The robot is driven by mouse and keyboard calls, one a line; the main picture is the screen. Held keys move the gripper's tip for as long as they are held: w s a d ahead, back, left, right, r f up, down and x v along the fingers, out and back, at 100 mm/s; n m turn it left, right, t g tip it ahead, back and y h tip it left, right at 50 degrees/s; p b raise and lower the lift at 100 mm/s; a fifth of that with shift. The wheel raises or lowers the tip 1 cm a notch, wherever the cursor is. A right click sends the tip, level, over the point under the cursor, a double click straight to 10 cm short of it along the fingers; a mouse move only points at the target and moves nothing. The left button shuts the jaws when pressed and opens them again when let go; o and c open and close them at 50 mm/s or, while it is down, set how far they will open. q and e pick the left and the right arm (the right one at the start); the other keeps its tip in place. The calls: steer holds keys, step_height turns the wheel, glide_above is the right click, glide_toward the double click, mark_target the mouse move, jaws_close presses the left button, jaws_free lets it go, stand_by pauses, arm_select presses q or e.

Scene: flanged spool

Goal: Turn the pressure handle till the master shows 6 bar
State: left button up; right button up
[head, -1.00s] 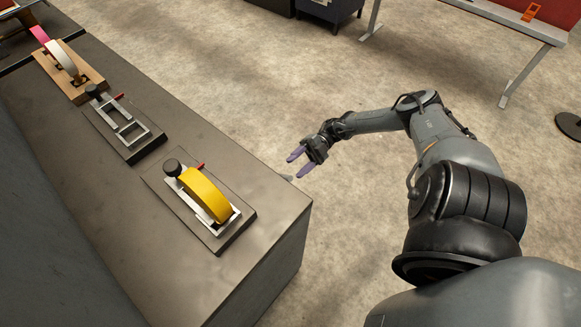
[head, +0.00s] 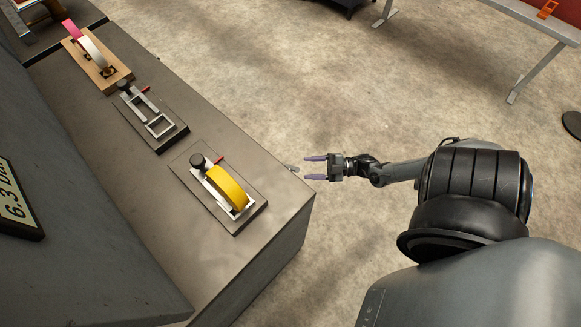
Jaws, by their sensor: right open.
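I cannot tell which part is the pressure handle. On the grey bench, a yellow curved piece (head: 229,188) sits in a metal frame with a black knob (head: 197,161) and a small red lever (head: 218,161). My right gripper (head: 306,168) is open and empty, its purple fingers pointing left. It appears just off the bench's right edge, apart from the yellow piece. My left gripper is not in view.
An empty metal frame (head: 147,112) on a dark plate and a wooden base (head: 102,77) with a pink-and-white curved piece (head: 90,49) stand farther back on the bench (head: 165,240).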

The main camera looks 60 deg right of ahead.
mark_target(290, 168)
steer(key=x, duration=0.6)
steer(key=shift+w+a, duration=0.45)
steer(key=shift+w, duration=0.25)
steer(key=c, duration=0.9)
steer(key=shift+f+y+b, duration=0.15)
steer(key=shift+y+b, duration=0.15)
steer(key=shift+b, duration=0.4)
steer(key=shift+c, duration=0.2)
steer(key=shift+w+n+t+b, duration=0.1)
steer(key=shift+n+t+b, duration=0.2)
steer(key=shift+n+t, duration=0.15)
steer(key=shift+r+n, duration=0.25)
